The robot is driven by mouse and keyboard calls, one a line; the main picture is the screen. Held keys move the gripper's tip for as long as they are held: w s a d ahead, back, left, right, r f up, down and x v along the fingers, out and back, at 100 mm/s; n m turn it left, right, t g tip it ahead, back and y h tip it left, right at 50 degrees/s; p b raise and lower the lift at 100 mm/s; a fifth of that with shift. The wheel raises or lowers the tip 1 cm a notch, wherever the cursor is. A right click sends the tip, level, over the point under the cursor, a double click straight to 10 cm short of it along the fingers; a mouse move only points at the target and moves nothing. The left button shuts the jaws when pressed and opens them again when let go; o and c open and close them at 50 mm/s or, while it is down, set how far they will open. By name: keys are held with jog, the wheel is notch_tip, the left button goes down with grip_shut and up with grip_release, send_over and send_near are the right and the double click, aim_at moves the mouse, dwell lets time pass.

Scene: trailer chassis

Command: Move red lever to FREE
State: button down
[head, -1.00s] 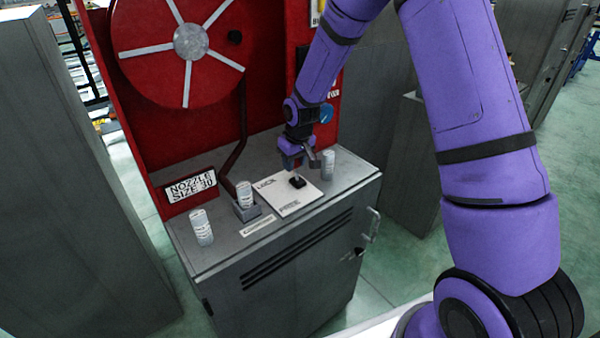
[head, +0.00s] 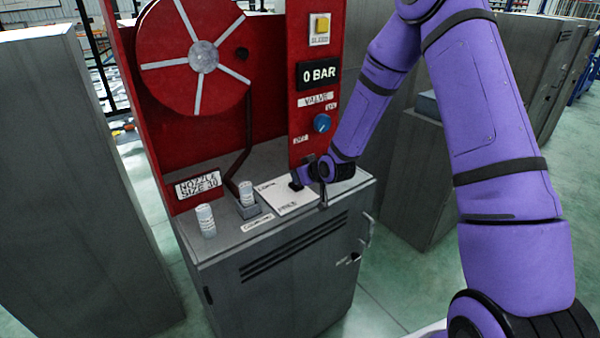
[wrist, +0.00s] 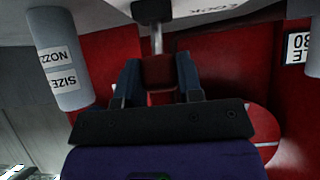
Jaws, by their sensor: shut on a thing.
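The red lever's handle (wrist: 158,72) sits between my gripper's two blue fingers in the wrist view, with its metal stem (wrist: 157,40) running to a black base (wrist: 152,10). My gripper (wrist: 158,80) is shut on this handle. In the head view my gripper (head: 301,178) is low over the white plate (head: 290,202) on the cabinet top and mostly hides the lever. The plate reads LOCK at its far side and FREE at its near side. The lever's exact angle is hard to tell.
A canister (head: 205,221) stands at the left of the cabinet top (head: 228,237); another (head: 246,193) stands in a grey holder. A labelled canister (wrist: 58,60) is close beside my gripper. Behind are a red reel (head: 190,85), a 0 BAR display (head: 318,74) and a blue valve knob (head: 322,123).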

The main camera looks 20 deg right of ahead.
jog(key=shift+s+d+f+t, duration=0.1)
jog(key=shift+s+f+t, duration=0.1)
jog(key=shift+s+t, duration=0.15)
jog(key=shift+t, duration=0.25)
jog(key=c, duration=0.8)
grip_release()
jog(key=shift+o, duration=0.2)
jog(key=v, duration=1)
jog(key=shift+s+d, duration=0.25)
jog(key=shift+s, duration=0.05)
jog(key=shift+r, duration=0.15)
